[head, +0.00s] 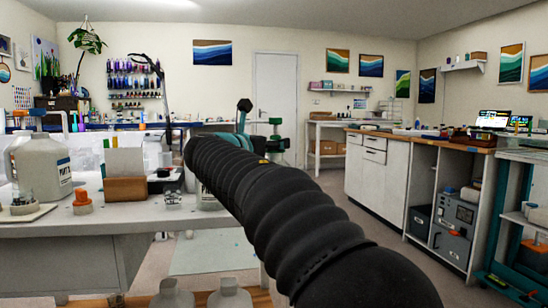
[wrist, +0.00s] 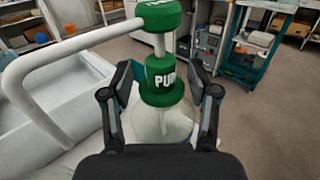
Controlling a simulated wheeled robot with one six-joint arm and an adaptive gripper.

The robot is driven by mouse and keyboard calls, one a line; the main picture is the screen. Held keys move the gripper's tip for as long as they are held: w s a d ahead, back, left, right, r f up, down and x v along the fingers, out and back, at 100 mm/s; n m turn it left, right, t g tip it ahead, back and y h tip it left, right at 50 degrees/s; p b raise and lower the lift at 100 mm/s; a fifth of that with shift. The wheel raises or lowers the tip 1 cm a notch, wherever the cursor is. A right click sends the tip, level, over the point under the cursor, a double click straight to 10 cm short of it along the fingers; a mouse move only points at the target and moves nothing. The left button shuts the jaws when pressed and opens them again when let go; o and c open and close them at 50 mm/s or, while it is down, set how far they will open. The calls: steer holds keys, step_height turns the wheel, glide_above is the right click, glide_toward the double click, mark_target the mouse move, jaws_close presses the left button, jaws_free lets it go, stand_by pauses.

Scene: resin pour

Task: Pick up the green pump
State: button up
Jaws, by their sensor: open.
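The green pump (wrist: 160,97) stands upright on a clear bottle (wrist: 160,125) in the wrist view. It has a green head, a white stem, a green collar with white lettering that starts "PU", and a long white spout bending left and down. My gripper (wrist: 161,72) is open, with one finger on each side of the collar. I cannot tell whether either finger touches it. In the head view the green pump (head: 277,143) shows just past the end of my arm, beside my gripper (head: 245,120), and my arm hides its lower part.
A white workbench (head: 60,230) on the left holds a large white jug (head: 40,165), a wooden block holder (head: 126,189) and an orange-capped item (head: 82,200). A white cabinet with a wooden top (head: 375,185) stands at the right. Floor is clear between them.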

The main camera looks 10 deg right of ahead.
steer(key=shift+x, duration=0.8)
jaws_close()
steer(key=shift+r, duration=0.15)
step_height(320, 180, up, 12)
steer(key=p, duration=0.5)
steer(key=v, duration=1.7)
step_height(320, 180, up, 12)
steer(key=p, duration=0.7)
steer(key=shift+s+a+f, duration=0.25)
steer(key=shift+s+a, duration=0.1)
steer(key=shift+s, duration=0.05)
